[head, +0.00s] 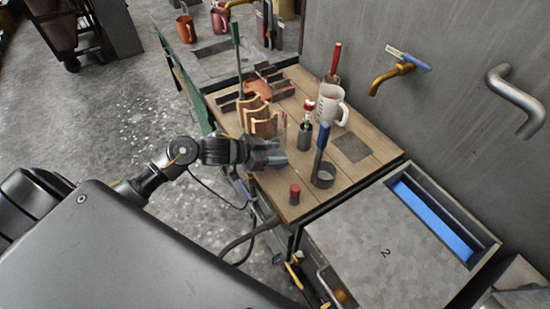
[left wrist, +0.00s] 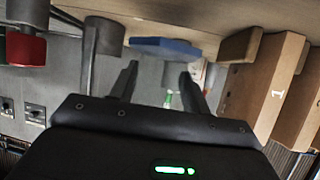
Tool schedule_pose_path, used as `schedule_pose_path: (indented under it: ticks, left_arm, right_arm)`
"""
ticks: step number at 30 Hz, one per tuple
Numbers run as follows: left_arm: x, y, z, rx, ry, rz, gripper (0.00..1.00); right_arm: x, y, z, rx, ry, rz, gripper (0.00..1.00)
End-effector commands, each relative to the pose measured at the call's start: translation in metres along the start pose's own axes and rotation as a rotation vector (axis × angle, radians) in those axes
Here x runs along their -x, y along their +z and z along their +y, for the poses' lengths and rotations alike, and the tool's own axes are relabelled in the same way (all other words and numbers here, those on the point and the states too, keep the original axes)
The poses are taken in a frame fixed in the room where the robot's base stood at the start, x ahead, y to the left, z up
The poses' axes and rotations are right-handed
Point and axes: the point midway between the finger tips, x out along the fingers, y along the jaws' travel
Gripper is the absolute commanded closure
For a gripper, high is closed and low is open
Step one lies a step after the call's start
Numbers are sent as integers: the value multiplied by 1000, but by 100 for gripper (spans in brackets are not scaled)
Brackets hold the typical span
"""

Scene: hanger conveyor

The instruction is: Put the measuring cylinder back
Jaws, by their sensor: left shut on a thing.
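The measuring cylinder (head: 279,130) looks clear, with a blue foot that shows in the left wrist view (left wrist: 165,47). My left gripper (head: 274,156) is shut on it at the near left edge of the wooden table; it also shows in the left wrist view (left wrist: 159,85). In that view the foot sits beyond the fingertips, close to the tabletop. I cannot tell whether it touches the wood. The clear body is faint between the fingers. My right gripper is not in view.
Numbered wooden blocks (head: 257,118) stand just behind the gripper. A red-topped cylinder (head: 294,194), a dark ring holder (head: 323,176) with a blue-handled tool, a small bottle (head: 305,134) and a white jug (head: 330,105) stand nearby. A dark square (head: 351,147) lies bare at the right.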

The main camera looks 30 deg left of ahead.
Motion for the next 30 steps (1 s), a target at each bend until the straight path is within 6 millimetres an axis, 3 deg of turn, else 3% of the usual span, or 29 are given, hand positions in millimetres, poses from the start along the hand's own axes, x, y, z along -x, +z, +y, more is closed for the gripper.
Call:
schedule_pose_path:
  ticks: [9,20,21,26,30]
  left_arm:
    - [-17,29,-4,2,0,0,100]
    - [-19,33,-4,1,-1,0,100]
    - [-19,34,-4,1,-1,-1,52]
    - [-19,34,-4,0,-1,-1,31]
    - [-19,34,-4,0,-1,-1,31]
  right_arm:
    - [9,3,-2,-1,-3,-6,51]
    - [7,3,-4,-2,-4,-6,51]
    - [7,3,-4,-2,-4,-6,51]
    - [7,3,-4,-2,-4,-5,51]
    - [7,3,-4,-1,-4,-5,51]
